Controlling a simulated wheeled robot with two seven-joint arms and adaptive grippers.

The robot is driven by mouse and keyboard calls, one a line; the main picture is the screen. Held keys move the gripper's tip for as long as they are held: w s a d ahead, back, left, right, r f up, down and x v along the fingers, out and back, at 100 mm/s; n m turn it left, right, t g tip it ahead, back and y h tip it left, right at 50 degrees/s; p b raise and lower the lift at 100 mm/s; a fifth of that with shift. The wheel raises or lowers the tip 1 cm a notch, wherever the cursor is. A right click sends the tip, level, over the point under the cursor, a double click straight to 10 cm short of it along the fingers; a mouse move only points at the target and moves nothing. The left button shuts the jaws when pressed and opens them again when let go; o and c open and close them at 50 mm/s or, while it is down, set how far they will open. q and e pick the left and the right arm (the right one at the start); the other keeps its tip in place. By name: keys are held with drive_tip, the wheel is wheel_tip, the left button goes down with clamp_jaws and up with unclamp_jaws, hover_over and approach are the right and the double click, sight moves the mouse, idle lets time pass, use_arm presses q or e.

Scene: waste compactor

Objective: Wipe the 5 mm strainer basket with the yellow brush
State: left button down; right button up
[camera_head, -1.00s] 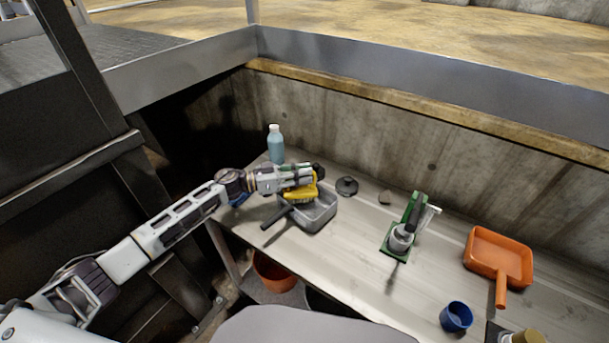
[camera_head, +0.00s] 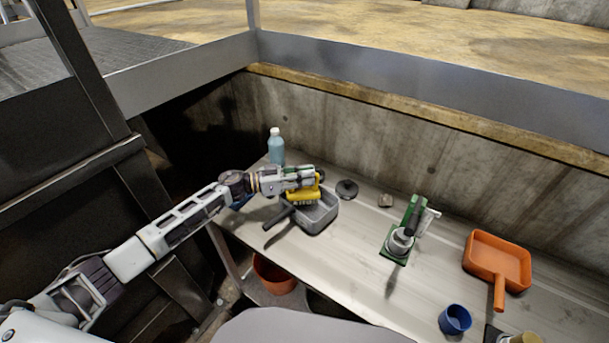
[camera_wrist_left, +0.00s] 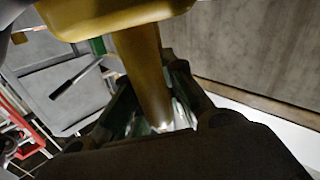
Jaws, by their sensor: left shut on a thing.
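My left gripper (camera_head: 312,178) is shut on the yellow brush (camera_head: 302,195) and holds it over the left part of a grey basket-like pan (camera_head: 325,221) with a dark handle. The bristles point down toward the pan; I cannot tell whether they touch it. In the left wrist view the brush's yellow handle (camera_wrist_left: 145,75) runs between the fingers (camera_wrist_left: 155,115), with its wider head at the top. My right gripper is not in view.
A blue bottle (camera_head: 276,147) stands behind the gripper. A dark round lid (camera_head: 346,189), a green tool with a metal part (camera_head: 400,241), an orange pan (camera_head: 498,259) and a blue cup (camera_head: 455,318) are to the right. A concrete wall (camera_head: 380,150) bounds the bench behind.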

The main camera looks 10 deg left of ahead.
use_arm(q)
drive_tip(key=shift+s+d+r+p, duration=0.1)
drive_tip(key=shift+s+d+p, duration=0.15)
drive_tip(key=shift+d+p, duration=0.2)
drive_tip(key=shift+s+d+r+p, duration=0.1)
drive_tip(key=shift+s+d+p, duration=0.1)
drive_tip(key=shift+d+p, duration=0.2)
drive_tip(key=shift+s+d+p, duration=0.25)
drive_tip(key=shift+d+p, duration=0.1)
drive_tip(key=shift+d, duration=0.1)
drive_tip(key=shift+s+d+p, duration=0.2)
drive_tip(key=shift+d+p, duration=0.15)
drive_tip(key=shift+d, duration=0.1)
drive_tip(key=shift+p, duration=0.5)
drive_tip(key=shift+w+a, duration=0.1)
drive_tip(key=shift+w+a+r, duration=0.1)
drive_tip(key=shift+w+a, duration=0.2)
drive_tip(key=shift+a, duration=0.3)
drive_tip(key=shift+w+a, duration=0.25)
drive_tip(key=shift+a, duration=0.35)
drive_tip(key=shift+w+a+r, duration=0.1)
drive_tip(key=shift+w+a, duration=0.2)
drive_tip(key=shift+a, duration=0.3)
